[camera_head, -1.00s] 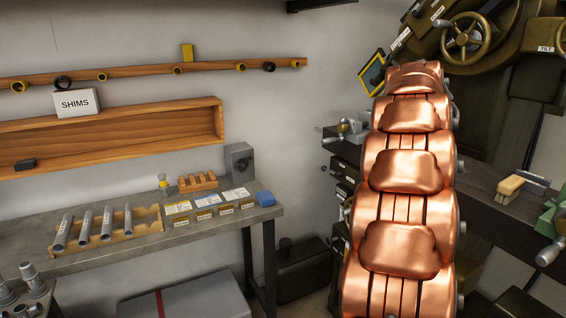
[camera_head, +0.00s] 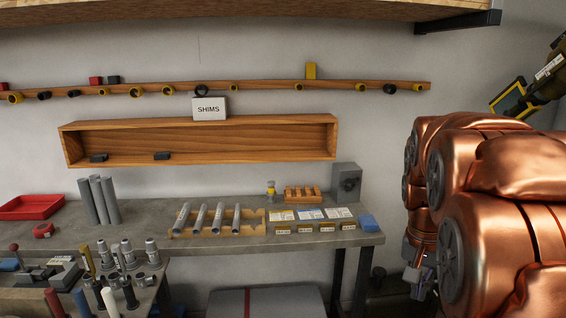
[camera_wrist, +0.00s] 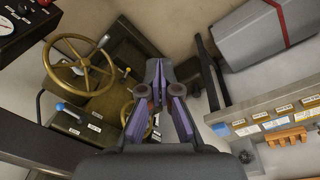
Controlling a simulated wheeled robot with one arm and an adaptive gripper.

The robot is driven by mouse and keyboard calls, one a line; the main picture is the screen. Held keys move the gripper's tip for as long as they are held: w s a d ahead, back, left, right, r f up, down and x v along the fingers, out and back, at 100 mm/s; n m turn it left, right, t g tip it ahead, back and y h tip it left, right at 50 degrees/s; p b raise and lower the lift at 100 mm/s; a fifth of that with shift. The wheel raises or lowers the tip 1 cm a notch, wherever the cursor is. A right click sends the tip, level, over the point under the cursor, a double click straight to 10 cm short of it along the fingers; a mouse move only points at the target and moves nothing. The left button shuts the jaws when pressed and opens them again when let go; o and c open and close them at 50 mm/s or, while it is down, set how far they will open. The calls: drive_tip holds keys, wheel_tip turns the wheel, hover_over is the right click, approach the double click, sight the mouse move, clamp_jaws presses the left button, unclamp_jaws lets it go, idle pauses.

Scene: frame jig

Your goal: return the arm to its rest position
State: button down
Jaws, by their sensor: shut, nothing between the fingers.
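My gripper (camera_wrist: 158,78) shows in the wrist view with its purple-lined fingers brought together at the tips and nothing between them. In the head view, part of my gripper (camera_head: 422,268) shows low beside the copper-coloured links of my arm, mostly hidden by them. My arm is folded at the right side of the head view. The gripper hangs in free space, to the right of the bench end, touching nothing that I can see.
A grey workbench (camera_head: 340,240) holds a wooden rack of grey tubes (camera_head: 215,232), labelled cards and a blue block (camera_head: 368,222). A machine with a brass handwheel (camera_wrist: 80,64) stands left in the wrist view. A grey case (camera_wrist: 262,32) with a red stripe lies on the floor.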

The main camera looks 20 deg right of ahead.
drive_tip(key=s+a+f+n, duration=0.3)
drive_tip(key=s+a, duration=0.2)
drive_tip(key=a, duration=0.2)
drive_tip(key=s+a+f+n+g+y, duration=0.1)
drive_tip(key=s+a+f+n, duration=0.2)
drive_tip(key=s+a, duration=0.2)
drive_tip(key=s+a+f+n, duration=0.3)
drive_tip(key=s+a+n, duration=0.1)
drive_tip(key=a, duration=0.4)
drive_tip(key=shift+s+a+g+p, duration=0.3)
drive_tip(key=shift+s+a, duration=0.05)
drive_tip(key=shift+s, duration=0.05)
